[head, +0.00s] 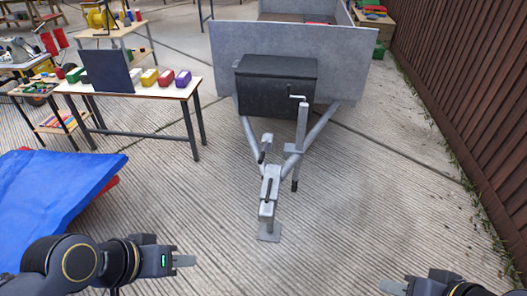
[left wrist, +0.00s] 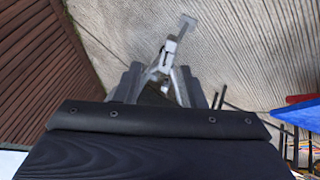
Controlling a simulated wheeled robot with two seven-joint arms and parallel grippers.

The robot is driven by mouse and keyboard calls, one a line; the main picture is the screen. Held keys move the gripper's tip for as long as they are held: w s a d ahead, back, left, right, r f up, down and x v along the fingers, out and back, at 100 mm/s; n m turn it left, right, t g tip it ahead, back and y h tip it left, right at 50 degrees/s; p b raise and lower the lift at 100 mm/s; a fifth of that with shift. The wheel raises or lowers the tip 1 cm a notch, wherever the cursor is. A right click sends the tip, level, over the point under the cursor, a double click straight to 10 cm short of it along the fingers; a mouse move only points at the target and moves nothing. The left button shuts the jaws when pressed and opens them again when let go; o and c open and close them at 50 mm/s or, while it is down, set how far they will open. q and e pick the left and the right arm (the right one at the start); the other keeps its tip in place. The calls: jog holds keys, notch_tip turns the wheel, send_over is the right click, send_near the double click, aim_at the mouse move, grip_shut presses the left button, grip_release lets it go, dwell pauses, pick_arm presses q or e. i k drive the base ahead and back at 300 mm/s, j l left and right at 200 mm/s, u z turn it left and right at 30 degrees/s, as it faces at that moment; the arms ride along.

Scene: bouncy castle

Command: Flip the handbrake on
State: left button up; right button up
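A grey metal trailer (head: 225,65) stands ahead of me with its drawbar pointing toward me. The handbrake lever (head: 264,148) appears as a small upright lever with a dark grip, behind the coupling (head: 268,190) on the drawbar. The coupling and drawbar also show in the left wrist view (left wrist: 170,50), where the lever is hard to make out. My left gripper (head: 190,260) is well short of the drawbar, to its lower left. Its fingers look apart and empty in the left wrist view. My right gripper (head: 393,288) is at the lower right, partly cut off, touching nothing visible.
A jockey-wheel post with a crank (head: 301,125) stands right of the lever. A dark box (head: 275,85) sits behind it. A blue sheet (head: 55,195) lies at left. A table (head: 125,92) with coloured blocks stands back left. A brown fence (head: 465,90) runs along the right.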

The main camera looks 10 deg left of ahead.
aim_at(262, 154)
jog(key=i+l, duration=0.1)
jog(key=i, duration=1.25)
jog(key=l+u, duration=0.05)
